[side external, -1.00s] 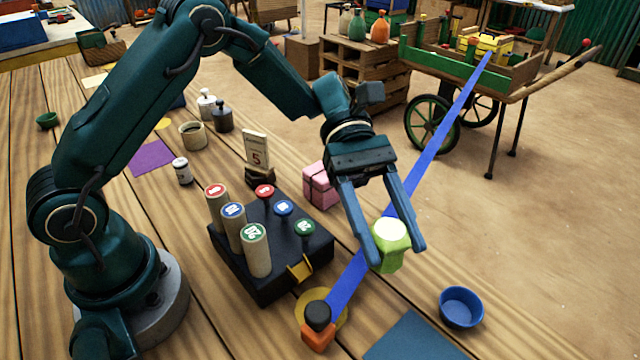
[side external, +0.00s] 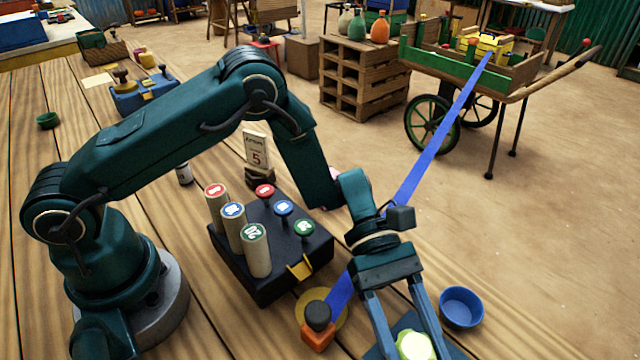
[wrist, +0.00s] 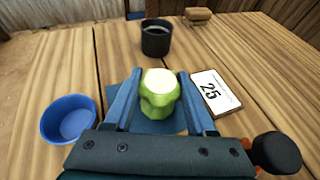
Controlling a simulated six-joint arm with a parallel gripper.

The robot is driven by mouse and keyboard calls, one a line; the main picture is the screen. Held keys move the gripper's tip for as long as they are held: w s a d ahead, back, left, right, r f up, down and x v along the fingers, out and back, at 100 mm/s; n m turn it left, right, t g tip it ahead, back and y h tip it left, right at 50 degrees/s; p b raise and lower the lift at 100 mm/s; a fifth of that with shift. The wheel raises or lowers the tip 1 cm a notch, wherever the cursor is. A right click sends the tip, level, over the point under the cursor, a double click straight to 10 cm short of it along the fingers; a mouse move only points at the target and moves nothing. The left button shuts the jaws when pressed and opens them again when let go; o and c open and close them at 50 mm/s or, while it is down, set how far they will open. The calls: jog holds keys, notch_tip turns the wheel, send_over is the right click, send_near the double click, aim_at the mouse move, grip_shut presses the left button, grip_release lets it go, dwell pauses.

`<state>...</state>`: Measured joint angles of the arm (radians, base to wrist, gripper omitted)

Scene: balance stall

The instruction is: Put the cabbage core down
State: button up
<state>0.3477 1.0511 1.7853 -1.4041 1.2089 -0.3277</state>
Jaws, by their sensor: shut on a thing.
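The cabbage core, a light green lump with a pale flat top, shows at the bottom edge in the side view (side external: 414,345) and in the middle of the wrist view (wrist: 160,95). My gripper (side external: 412,340) is shut on it, one finger on each side. The core is upright over a flat blue mat (wrist: 168,127), which shows only in part around the fingers. I cannot tell whether the core's underside touches the mat.
A blue bowl (side external: 461,307) stands close beside my gripper. A card marked 25 (wrist: 214,91) and a black cup (wrist: 156,38) are near the mat. A black box with numbered pegs (side external: 270,285) and a black-topped orange piece (side external: 318,325) stand left of the gripper.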

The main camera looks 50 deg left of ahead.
jog(key=shift+f, duration=0.2)
jog(key=o, duration=1.4)
jog(key=shift+c, duration=0.2)
jog(key=shift+r, duration=0.1)
jog(key=shift+w+a+r, duration=0.1)
jog(key=shift+r, duration=0.1)
jog(key=v, duration=1.1)
jog(key=shift+w+a+r, duration=0.1)
jog(key=shift+w+a, duration=0.05)
jog(key=shift+a, duration=0.2)
